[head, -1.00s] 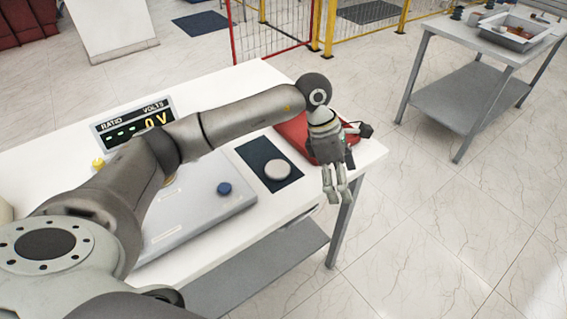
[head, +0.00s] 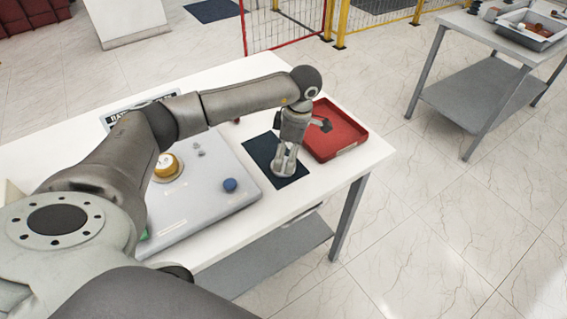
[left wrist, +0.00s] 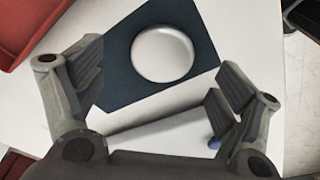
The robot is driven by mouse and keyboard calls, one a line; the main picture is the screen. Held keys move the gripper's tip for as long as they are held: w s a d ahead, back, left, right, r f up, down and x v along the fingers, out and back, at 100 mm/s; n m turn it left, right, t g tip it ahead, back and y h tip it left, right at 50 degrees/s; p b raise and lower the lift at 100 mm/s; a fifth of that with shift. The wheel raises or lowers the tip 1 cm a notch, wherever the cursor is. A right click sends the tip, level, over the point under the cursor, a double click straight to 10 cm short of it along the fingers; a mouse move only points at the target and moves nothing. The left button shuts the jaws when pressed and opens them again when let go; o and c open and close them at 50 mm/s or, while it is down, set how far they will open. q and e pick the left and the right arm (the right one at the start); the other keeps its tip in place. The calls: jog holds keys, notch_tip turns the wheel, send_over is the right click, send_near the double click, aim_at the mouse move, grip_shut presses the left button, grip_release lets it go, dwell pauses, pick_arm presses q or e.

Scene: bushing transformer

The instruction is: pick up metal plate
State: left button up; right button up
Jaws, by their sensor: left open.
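The metal plate (left wrist: 162,54) is a round, pale silver disc lying on a dark blue mat (left wrist: 118,78) on the white table. In the head view the mat (head: 262,150) shows, with the plate mostly hidden behind my left gripper (head: 284,172). In the left wrist view my left gripper (left wrist: 160,90) is open, its fingers spread to either side below the plate, with nothing between them. It is above the mat; the exact height is hard to tell. My right gripper is not in view.
A red tray (head: 357,147) sits right of the mat. A second table (head: 490,90) with a grey bin (head: 530,40) stands at the far right.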

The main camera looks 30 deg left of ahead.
aim_at(284, 164)
pick_arm(q)
jog(key=f, duration=0.2)
jog(key=f+p, duration=0.1)
jog(key=shift+s+a, duration=0.3)
jog(key=shift+s, duration=0.05)
jog(key=shift+w+f, duration=0.1)
jog(key=shift+f, duration=0.15)
jog(key=c, duration=1.2)
jog(key=shift+r, duration=0.1)
jog(key=shift+c, duration=0.2)
jog(key=shift+r, duration=0.1)
